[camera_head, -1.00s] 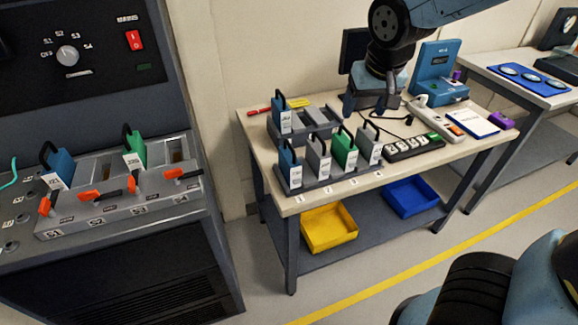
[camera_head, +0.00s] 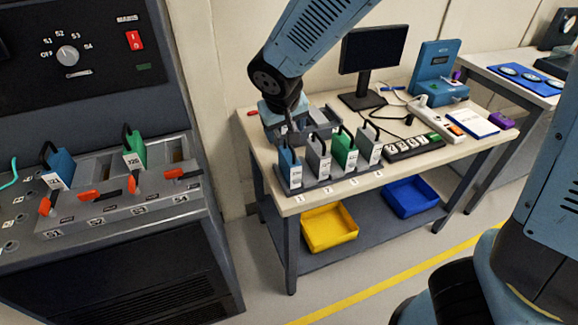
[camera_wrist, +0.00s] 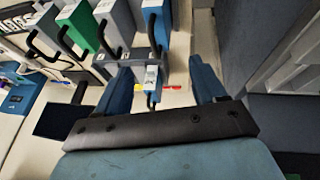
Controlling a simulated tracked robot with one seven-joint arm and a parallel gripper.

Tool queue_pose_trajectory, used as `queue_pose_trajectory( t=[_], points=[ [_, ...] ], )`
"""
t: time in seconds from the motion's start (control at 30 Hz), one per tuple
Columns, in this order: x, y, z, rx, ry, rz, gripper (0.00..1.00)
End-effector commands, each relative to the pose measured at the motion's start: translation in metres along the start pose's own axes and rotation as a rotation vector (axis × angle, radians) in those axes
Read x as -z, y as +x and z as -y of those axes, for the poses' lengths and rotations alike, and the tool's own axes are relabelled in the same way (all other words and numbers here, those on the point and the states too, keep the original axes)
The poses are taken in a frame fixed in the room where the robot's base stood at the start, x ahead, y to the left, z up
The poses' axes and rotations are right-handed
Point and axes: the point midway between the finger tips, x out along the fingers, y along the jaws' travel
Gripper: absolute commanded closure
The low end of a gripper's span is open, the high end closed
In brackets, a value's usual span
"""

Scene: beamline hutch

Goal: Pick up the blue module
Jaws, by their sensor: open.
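One blue module (camera_head: 290,168) with a black handle and white label stands at the near-left end of the front rack. In the wrist view it shows at the top (camera_wrist: 154,18). Another blue module (camera_wrist: 152,84) with a white label shows between my open fingers in the wrist view, standing in the rear rack. My arm hides it in the head view. A third blue module (camera_head: 60,167) sits in the left slot of the machine. My gripper (camera_wrist: 160,68) is open, with nothing clamped. In the head view my gripper (camera_head: 291,130) points down over the rear rack.
The front rack (camera_head: 325,181) also holds two grey modules and a green module (camera_head: 344,152), close to my gripper. A monitor (camera_head: 369,50), power strip (camera_head: 414,145) and cables stand to the right. Yellow (camera_head: 329,227) and blue (camera_head: 410,197) bins sit on the lower shelf.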

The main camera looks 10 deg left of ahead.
Motion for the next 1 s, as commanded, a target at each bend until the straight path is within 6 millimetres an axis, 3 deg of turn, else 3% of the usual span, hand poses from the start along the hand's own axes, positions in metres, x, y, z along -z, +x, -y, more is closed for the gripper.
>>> queue_pose_trajectory(
  t=[0.5,1.0],
  points=[
    [0.000,0.065,-0.001,-0.003,0.001,0.002,0.30],
    [0.000,0.098,-0.002,-0.002,0.000,0.002,0.30]
  ],
)
